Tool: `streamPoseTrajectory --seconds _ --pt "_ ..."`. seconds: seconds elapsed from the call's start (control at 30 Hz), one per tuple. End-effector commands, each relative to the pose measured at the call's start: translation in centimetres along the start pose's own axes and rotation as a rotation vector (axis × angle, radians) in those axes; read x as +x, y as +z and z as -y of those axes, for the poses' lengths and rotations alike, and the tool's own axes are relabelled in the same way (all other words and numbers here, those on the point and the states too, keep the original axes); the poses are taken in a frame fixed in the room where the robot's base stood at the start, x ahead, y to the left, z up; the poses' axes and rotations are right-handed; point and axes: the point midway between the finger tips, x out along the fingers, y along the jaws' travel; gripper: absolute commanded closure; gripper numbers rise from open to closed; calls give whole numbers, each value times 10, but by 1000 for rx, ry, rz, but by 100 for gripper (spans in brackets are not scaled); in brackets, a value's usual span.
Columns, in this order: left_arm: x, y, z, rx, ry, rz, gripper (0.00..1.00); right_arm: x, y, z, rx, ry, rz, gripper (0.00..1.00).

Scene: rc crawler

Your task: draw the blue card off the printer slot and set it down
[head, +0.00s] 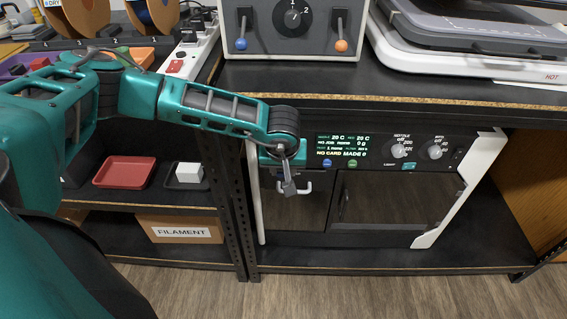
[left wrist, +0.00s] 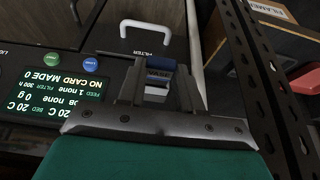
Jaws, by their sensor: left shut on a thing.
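My left gripper (head: 289,188) hangs in front of the left part of the printer (head: 385,150), just below its panel. In the left wrist view my left gripper (left wrist: 157,92) is shut on the blue card (left wrist: 160,66), which shows between the fingers with dark lettering and a pale lower part. The card is hidden behind the gripper in the head view. The printer screen (head: 343,146) reads "NO CARD". The card slot is not clearly visible, so I cannot tell whether the card touches it. My right gripper is out of view.
A white filter handle (left wrist: 145,28) is close beyond the card. Left of the printer stand a dark rack post (head: 232,210), a red tray (head: 126,171) and a dark tray with a white block (head: 189,172). A grey control box (head: 292,30) stands on the shelf above.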

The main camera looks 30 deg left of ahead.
Motion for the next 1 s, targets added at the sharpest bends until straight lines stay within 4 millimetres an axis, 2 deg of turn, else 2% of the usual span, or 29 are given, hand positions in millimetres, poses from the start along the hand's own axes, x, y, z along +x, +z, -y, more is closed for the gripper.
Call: streamPoseTrajectory --seconds 0.6,1.0 --pt "-8 17 0 0 1 0 93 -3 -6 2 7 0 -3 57" --pt "-9 21 0 -1 0 -1 93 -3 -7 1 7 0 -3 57"
